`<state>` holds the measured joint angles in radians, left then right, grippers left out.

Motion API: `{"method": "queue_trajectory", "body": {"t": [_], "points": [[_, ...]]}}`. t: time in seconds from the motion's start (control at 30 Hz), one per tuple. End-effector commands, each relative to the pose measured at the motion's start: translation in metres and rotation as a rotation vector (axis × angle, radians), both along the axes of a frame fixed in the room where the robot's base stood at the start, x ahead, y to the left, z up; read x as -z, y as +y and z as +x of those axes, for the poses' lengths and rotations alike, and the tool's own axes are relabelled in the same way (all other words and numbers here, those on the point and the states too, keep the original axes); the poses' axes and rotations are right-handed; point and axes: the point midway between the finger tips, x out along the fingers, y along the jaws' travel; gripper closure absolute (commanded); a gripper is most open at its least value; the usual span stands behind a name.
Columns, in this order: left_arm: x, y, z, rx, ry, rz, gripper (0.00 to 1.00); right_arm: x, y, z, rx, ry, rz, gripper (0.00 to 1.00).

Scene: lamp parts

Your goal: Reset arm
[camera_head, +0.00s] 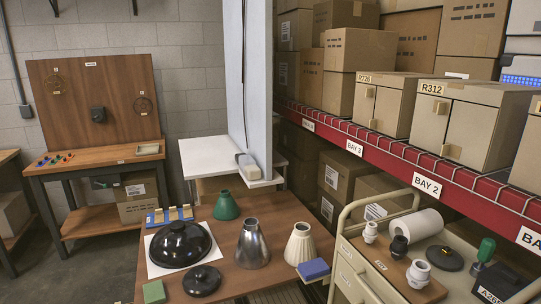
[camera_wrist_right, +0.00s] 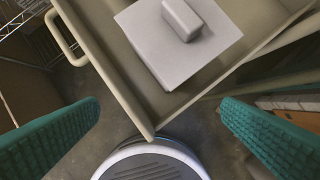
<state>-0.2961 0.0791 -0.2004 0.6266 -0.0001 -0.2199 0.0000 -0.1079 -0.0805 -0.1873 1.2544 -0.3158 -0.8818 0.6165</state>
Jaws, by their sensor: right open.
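My right gripper (camera_wrist_right: 159,104) shows in the right wrist view with its two teal fingers wide apart and nothing between them. Beyond the fingertips is a beige tray or drawer (camera_wrist_right: 125,85) with a raised rim. Inside it lies a pale flat box (camera_wrist_right: 190,50) with a small white block (camera_wrist_right: 182,18) on top. The fingers look apart from all of these. Neither gripper shows in the head view, and my left gripper is in no view.
In the head view, a wooden table (camera_head: 262,202) bears a black dome (camera_head: 178,243), a silver cone (camera_head: 253,245), a cream cone (camera_head: 300,243) and a green cone (camera_head: 226,206). A beige cart (camera_head: 352,262) with lamp parts stands right. A red shelf (camera_head: 400,152) with boxes runs behind.

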Motion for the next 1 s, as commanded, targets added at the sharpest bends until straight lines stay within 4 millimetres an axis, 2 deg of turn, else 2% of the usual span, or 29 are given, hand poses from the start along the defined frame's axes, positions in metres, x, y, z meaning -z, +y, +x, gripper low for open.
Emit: {"method": "queue_trajectory", "body": {"t": [0.27, 0.37, 0.47, 0.5, 0.6, 0.7, 0.83, 1.0], "points": [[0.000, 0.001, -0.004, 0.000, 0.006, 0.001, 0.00, 0.065, -0.012, -0.072, -0.163, 0.086, 0.006, 0.12], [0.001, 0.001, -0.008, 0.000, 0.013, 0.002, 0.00, 0.094, -0.022, -0.115, -0.241, 0.128, 0.009, 0.12], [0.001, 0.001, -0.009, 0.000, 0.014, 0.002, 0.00, 0.123, -0.039, -0.172, -0.329, 0.173, 0.012, 0.12], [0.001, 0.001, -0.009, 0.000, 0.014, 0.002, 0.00, 0.133, -0.046, -0.197, -0.362, 0.191, 0.012, 0.12], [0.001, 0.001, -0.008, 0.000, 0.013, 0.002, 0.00, 0.149, -0.064, -0.246, -0.428, 0.221, 0.008, 0.12], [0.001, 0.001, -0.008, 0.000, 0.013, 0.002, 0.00, 0.157, -0.077, -0.279, -0.470, 0.237, 0.001, 0.12], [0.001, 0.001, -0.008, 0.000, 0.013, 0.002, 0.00, 0.160, -0.085, -0.299, -0.494, 0.246, -0.003, 0.12], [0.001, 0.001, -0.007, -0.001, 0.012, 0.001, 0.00, 0.160, -0.086, -0.301, -0.498, 0.245, -0.005, 0.12]]}}
